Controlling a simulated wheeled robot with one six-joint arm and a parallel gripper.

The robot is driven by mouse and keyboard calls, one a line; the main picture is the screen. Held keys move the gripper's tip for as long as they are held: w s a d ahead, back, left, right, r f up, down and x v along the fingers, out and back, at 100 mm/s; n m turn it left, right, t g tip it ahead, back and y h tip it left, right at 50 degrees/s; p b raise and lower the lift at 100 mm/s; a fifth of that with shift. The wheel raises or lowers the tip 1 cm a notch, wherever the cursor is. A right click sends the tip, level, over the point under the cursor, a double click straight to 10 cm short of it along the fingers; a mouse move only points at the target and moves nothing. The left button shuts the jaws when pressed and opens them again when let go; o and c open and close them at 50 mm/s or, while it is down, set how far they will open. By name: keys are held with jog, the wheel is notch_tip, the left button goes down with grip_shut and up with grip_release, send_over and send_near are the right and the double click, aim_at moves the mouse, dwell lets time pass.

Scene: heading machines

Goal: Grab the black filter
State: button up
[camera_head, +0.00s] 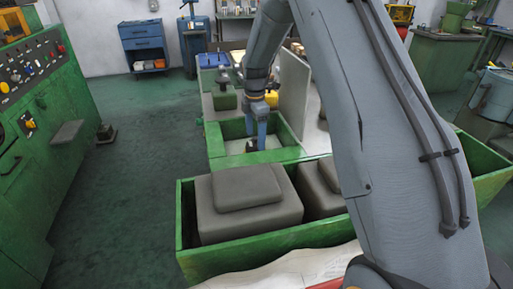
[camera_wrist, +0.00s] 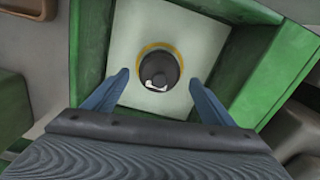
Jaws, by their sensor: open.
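The black filter (camera_wrist: 158,72) is a dark round piece with a yellow ring around it, seen from above in the wrist view. It stands on the pale floor (camera_wrist: 122,35) of a green box (camera_wrist: 90,45). My gripper (camera_wrist: 160,85) is open, with one blue finger on each side of the filter and a gap to it on both sides. In the head view my gripper (camera_head: 256,142) points down into the green box (camera_head: 215,140). There the filter shows only as a dark bit at the fingertips, mostly hidden.
A green bin (camera_head: 190,255) with large grey-brown blocks (camera_head: 245,195) stands in front of the box. A green machine with a control panel (camera_head: 30,75) is at the left. A blue cabinet (camera_head: 145,45) stands at the back. The floor between them (camera_head: 135,175) is clear.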

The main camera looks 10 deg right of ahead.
aim_at(256, 145)
jog(key=shift+f+p, duration=1.25)
jog(key=shift+f, duration=1.4)
jog(key=shift+w+d, duration=0.1)
jog(key=c, duration=1.2)
